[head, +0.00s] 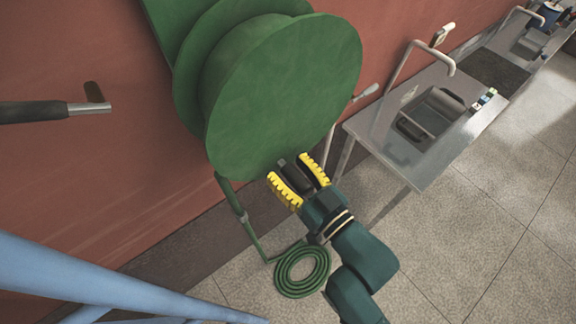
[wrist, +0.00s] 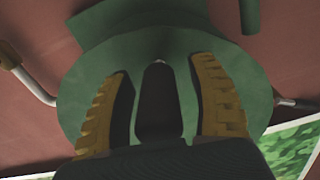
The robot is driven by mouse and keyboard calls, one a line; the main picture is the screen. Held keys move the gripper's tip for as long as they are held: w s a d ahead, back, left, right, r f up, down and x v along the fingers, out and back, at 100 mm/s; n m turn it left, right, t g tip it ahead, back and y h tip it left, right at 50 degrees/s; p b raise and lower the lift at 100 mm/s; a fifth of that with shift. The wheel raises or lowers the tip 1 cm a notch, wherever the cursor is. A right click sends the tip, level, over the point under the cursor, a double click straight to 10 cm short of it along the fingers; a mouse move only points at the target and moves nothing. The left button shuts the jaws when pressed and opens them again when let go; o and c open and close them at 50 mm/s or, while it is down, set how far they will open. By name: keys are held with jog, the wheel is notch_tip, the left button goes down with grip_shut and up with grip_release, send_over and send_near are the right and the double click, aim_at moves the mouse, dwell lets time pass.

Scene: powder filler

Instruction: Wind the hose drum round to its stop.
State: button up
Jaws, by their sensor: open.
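The green hose drum (head: 285,95) is mounted on the red wall, its round face turned towards me. It fills much of the wrist view (wrist: 160,45). A dark crank handle (head: 294,180) sits at the lower edge of the drum face. My gripper (head: 287,167) is at this handle, with yellow ribbed fingers apart. In the wrist view the handle (wrist: 158,105) stands between the fingers (wrist: 157,66), with visible gaps on both sides. The green hose (head: 302,271) hangs from the drum and lies coiled on the floor.
A metal sink table (head: 380,130) with taps stands along the wall to the right. A dark-gripped lever (head: 50,111) juts in at the left. The tiled floor (head: 500,230) at the right is clear.

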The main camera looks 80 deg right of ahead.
jog(key=shift+w+d, duration=0.1)
jog(key=shift+w, duration=0.05)
grip_shut()
dwell(0.5)
